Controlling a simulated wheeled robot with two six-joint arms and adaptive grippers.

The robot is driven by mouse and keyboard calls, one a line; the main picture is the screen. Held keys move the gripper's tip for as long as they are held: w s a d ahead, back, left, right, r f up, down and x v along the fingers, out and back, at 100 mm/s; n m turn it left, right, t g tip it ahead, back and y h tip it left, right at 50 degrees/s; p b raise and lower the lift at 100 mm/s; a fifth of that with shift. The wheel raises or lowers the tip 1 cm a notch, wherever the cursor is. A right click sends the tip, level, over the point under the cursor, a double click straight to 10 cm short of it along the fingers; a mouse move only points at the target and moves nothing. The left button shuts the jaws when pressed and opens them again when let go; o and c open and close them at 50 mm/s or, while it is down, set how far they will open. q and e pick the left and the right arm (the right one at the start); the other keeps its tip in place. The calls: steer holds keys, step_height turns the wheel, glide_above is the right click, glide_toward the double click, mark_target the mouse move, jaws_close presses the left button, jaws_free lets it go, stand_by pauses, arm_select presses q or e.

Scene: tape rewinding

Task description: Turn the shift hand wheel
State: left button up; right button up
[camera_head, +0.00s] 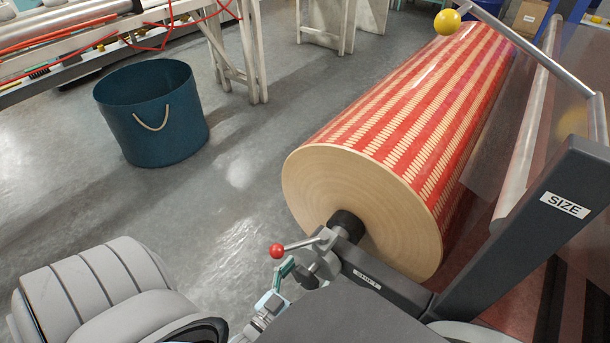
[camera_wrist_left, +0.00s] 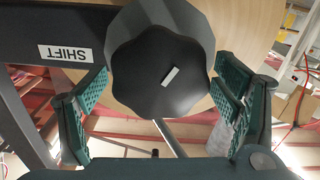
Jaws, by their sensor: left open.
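The shift hand wheel (camera_wrist_left: 162,88) is a black lobed knob with a small white mark, facing the left wrist camera. It sits on a dark bar beside the white SHIFT label (camera_wrist_left: 65,53); this label also shows in the head view (camera_head: 367,280). My left gripper (camera_head: 284,280) is open, with its green padded fingers on the left and right sides of the wheel in the wrist view. I cannot tell whether either finger touches it. In the head view the wheel's face is turned away and mostly hidden by the gripper and arm. My right gripper is not in view.
A large red-and-cream patterned roll (camera_head: 415,110) lies behind the bar. A red-ball lever (camera_head: 277,251) stands close to my left gripper. A dark post with a SIZE label (camera_head: 565,205) rises at the right. A blue bin (camera_head: 155,125) stands on the open grey floor.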

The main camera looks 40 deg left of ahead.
arm_select(q)
steer(key=c, duration=1.1)
